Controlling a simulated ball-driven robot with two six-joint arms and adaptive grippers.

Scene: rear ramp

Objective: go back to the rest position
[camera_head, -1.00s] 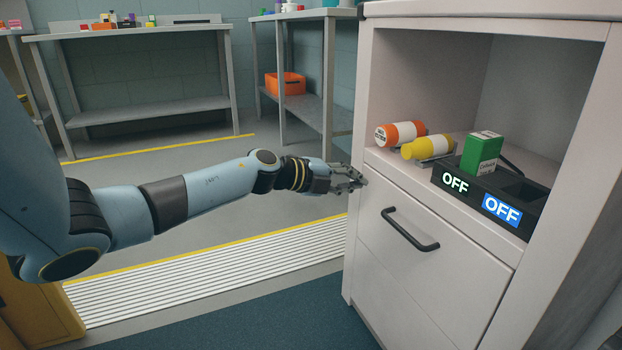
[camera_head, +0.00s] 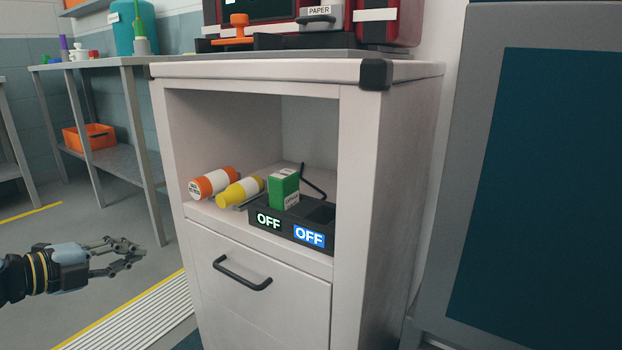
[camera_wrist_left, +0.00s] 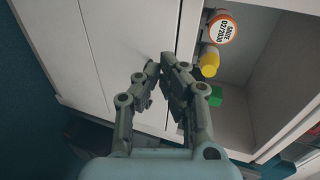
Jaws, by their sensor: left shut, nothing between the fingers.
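My left gripper (camera_head: 138,252) is in the lower left of the head view, left of the white cabinet (camera_head: 390,200) and apart from it. It is shut and empty. In the left wrist view my left gripper (camera_wrist_left: 163,72) points toward the cabinet front, with its fingertips close together. Only the wrist end of the left arm shows in the head view. My right gripper is in neither view.
In the cabinet's open shelf lie an orange-and-white bottle (camera_head: 214,183) and a yellow bottle (camera_head: 240,191). A green box (camera_head: 284,188) stands in a black holder (camera_head: 290,229) with OFF signs. A drawer handle (camera_head: 242,275) juts out. An orange bin (camera_head: 90,138) sits on a shelf.

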